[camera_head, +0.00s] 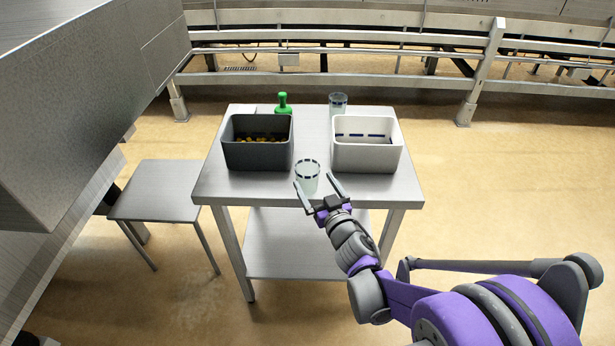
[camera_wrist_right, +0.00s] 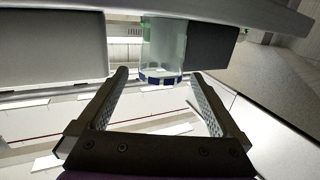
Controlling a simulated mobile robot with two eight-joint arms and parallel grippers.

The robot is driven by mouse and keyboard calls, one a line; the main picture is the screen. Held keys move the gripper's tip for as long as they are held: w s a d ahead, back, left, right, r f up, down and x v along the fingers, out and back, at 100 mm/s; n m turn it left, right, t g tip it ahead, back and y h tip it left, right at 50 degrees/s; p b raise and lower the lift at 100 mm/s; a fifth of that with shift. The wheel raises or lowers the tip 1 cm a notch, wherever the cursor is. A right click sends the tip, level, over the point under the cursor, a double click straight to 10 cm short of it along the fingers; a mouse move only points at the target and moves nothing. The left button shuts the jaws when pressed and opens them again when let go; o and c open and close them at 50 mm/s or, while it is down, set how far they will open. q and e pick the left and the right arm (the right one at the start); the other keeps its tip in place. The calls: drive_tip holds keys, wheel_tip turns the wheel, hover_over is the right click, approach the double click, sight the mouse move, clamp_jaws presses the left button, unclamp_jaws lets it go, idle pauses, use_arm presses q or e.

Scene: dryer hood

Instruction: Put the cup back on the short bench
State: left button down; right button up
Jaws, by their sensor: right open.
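A clear cup with a dark blue band (camera_head: 307,172) stands upright near the front edge of the metal table (camera_head: 375,187). It also shows in the right wrist view (camera_wrist_right: 163,50), in front of the fingers. My right gripper (camera_head: 314,181) is open at the table's front edge, its fingertips reaching either side of the cup's near side. The fingers are not closed on it. A second similar cup (camera_head: 338,103) stands at the back of the table. The short bench (camera_head: 160,190) is a low metal bench left of the table, its top bare. My left gripper is out of view.
A dark grey bin (camera_head: 258,157) with small brownish pieces and a white bin (camera_head: 366,158) stand on the table. A green bottle (camera_head: 283,103) is behind the dark bin. A large metal housing (camera_head: 90,100) overhangs the left side, close above the bench.

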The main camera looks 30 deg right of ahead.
sight(308, 172)
drive_tip(key=w, duration=0.5)
drive_tip(key=shift+w+d+f, duration=0.3)
drive_tip(key=shift+w+d, duration=0.1)
drive_tip(key=shift+s, duration=0.1)
drive_tip(key=c, duration=1.3)
drive_tip(key=shift+r, duration=0.15)
